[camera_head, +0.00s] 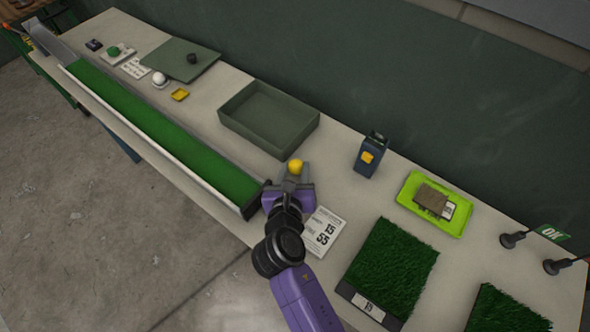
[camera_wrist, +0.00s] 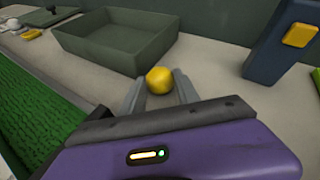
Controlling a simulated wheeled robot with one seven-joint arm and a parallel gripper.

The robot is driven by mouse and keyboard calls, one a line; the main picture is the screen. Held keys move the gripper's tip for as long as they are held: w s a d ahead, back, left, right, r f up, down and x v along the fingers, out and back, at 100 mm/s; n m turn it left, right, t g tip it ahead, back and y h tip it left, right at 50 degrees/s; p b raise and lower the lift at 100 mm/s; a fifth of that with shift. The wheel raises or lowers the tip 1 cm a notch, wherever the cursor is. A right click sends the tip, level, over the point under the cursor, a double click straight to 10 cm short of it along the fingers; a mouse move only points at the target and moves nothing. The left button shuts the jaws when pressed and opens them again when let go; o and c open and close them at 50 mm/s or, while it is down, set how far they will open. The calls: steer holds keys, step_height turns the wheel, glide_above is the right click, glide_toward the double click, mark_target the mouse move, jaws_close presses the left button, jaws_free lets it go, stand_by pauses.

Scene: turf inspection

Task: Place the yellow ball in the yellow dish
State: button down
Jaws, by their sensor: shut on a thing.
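My gripper (camera_head: 294,177) is shut on the yellow ball (camera_head: 295,166), which sits between the fingertips in front of the grey-green tray. In the wrist view the ball (camera_wrist: 159,80) shows between the two fingers of my gripper (camera_wrist: 160,92). The head view does not show clearly how high the ball is above the table. The small yellow dish (camera_head: 180,94) lies on the table at the upper left, beside the green turf ramp. It looks empty. My gripper is well to the right of it and nearer the front.
An open grey-green tray (camera_head: 232,124) stands between my gripper and the dish side. The turf ramp (camera_head: 165,133) runs along the front edge. A white ball (camera_head: 159,79) is near the dish. A blue device (camera_head: 370,155) and a lime tray (camera_head: 411,191) stand right.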

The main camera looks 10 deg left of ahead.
steer(key=c, duration=1.2)
jaws_free()
steer(key=shift+o, duration=0.2)
